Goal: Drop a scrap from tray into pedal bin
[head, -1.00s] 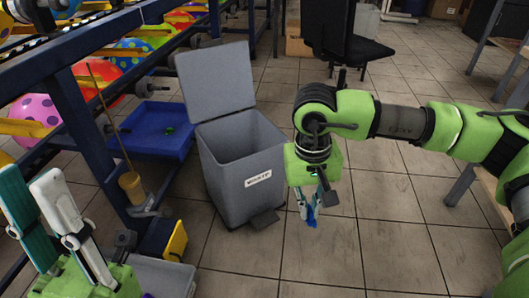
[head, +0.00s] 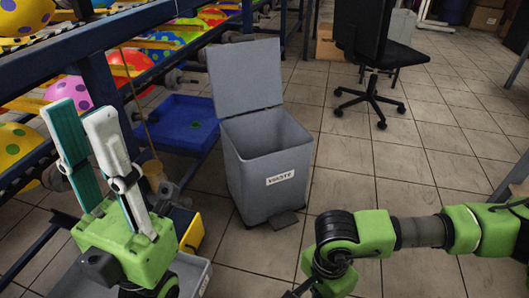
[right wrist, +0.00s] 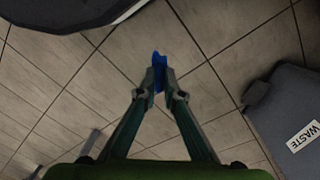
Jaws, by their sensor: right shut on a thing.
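A grey pedal bin (head: 250,190) labelled WASTE stands on the floor with its lid (head: 245,77) up and its mouth open. It also shows at the right of the right wrist view (right wrist: 290,105). A blue tray (head: 172,108) left of the bin holds a small green scrap (head: 196,125). My right gripper (right wrist: 159,78) is shut on a blue scrap (right wrist: 159,61), above the floor and beside the bin, not over its mouth. In the head view this gripper is below the frame. My left gripper (head: 81,112) is open and empty, pointing up at the left.
A yellow bin (head: 190,232) and a grey tray (head: 198,272) sit low near my left gripper. A black office chair (head: 378,60) stands behind. The tiled floor right of the bin is clear.

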